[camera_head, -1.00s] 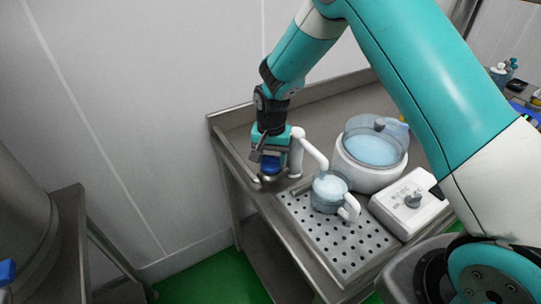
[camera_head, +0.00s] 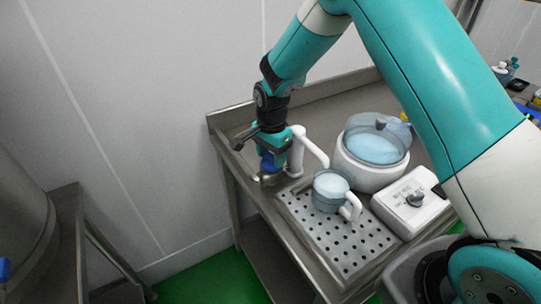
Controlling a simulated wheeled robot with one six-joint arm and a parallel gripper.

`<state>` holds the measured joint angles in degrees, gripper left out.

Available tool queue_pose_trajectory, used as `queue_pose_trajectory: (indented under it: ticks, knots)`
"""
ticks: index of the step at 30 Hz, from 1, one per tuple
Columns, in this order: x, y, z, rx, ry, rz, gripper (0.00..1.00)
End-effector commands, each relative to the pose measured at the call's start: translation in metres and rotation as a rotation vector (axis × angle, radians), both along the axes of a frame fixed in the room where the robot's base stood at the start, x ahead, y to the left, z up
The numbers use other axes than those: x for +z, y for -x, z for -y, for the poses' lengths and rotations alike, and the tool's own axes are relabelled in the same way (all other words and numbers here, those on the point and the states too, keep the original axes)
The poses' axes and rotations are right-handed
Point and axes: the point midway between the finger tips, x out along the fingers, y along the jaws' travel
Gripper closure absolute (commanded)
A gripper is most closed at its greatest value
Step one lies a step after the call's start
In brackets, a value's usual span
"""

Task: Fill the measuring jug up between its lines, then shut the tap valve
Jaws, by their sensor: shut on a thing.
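The measuring jug (camera_head: 325,200), clear with a white handle, stands upright on the perforated drip tray (camera_head: 345,256). It holds pale liquid; its lines are too small to read. The white tap (camera_head: 299,150) rises at the counter's left side, and its spout reaches over to the jug. I cannot make out a stream. My gripper (camera_head: 268,176) is low beside the tap's base, on its left, shut on the tap valve. The valve is mostly hidden by the gripper, so its setting cannot be told.
A white round tub (camera_head: 375,173) with a clear lid and pale blue contents stands behind the jug. A white box (camera_head: 411,205) with a grey knob sits right of the tray. My arm crosses above the counter. Bare steel counter (camera_head: 235,127) shows at the back left.

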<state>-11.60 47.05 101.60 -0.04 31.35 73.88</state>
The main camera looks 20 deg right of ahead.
Motion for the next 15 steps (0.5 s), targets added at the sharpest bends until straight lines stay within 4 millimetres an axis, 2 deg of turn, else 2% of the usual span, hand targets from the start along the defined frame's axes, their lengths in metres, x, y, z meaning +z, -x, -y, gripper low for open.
queue_pose_trajectory:
  ticks: [6, 15]
  knots:
    - [0.0002, 0.0, 0.0004, -0.153, 0.0, 0.0, 0.69]
    - [0.0006, 0.0, 0.0007, -0.275, 0.001, 0.0, 0.69]
